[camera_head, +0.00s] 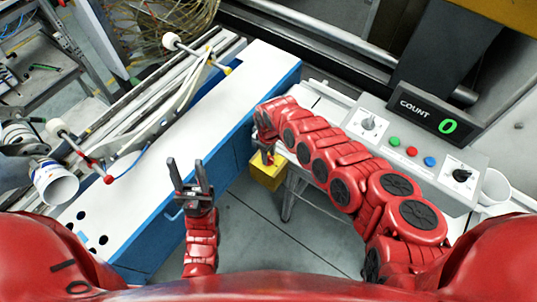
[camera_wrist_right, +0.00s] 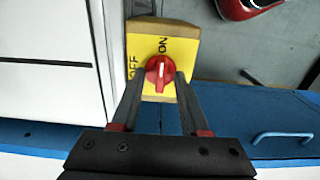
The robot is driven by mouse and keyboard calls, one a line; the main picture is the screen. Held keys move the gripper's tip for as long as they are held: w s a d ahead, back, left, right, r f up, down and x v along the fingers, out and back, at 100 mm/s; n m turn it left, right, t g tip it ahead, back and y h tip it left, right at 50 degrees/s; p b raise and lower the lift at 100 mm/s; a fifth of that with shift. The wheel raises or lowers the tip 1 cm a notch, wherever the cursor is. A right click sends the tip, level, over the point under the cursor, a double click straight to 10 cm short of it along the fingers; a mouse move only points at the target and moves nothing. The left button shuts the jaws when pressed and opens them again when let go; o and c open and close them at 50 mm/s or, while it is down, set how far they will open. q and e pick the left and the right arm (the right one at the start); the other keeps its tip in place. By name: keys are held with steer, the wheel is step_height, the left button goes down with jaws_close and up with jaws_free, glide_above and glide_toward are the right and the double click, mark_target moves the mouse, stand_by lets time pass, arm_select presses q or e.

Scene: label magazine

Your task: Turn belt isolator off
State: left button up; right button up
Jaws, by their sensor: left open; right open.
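The belt isolator is a yellow box with a red rotary knob (camera_wrist_right: 160,72). It also shows in the head view as a yellow box (camera_head: 265,176) beside the blue cabinet. In the wrist view its labels read OFF at the left and ON at the top. The knob's white mark points up, toward ON. My right gripper (camera_wrist_right: 161,82) is open, with its fingertips on either side of the knob; I cannot tell whether they touch it. In the head view my right gripper (camera_head: 265,157) partly hides the box. My left gripper (camera_head: 187,172) is open and empty, over the cabinet's edge.
A control panel with buttons (camera_head: 411,151) and a COUNT display (camera_head: 428,115) lies at the right. A white cup (camera_head: 495,186) stands at its right end. Grey floor shows between.

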jaws_close()
